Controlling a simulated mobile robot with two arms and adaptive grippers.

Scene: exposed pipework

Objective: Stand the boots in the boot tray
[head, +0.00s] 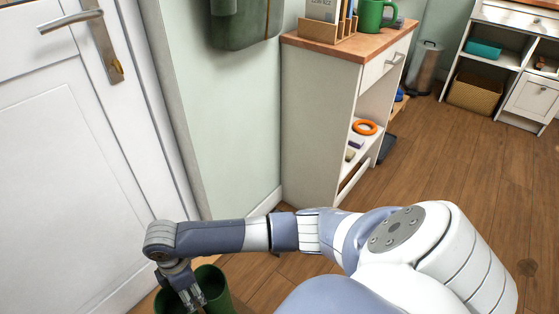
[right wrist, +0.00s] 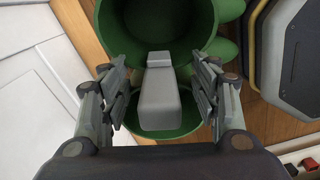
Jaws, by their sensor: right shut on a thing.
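Two green boots show at the bottom left of the head view, one right (head: 214,286) and one left (head: 166,301), cut off by the frame's edge. My right gripper (head: 190,294) reaches down onto them. In the right wrist view, the open top of one boot (right wrist: 165,12) is at the upper middle. The other boot's top (right wrist: 190,128) lies lower, between the fingers. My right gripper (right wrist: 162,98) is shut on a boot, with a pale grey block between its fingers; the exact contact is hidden. I cannot make out the boot tray. My left gripper is not in view.
A white door (head: 60,170) is close on the left. A wooden-topped cabinet (head: 315,120) stands at the wall, with an orange ring (head: 364,127) on its shelf. A dark panel with a yellowish edge (right wrist: 305,50) lies right of the boots. Floor at the right is clear.

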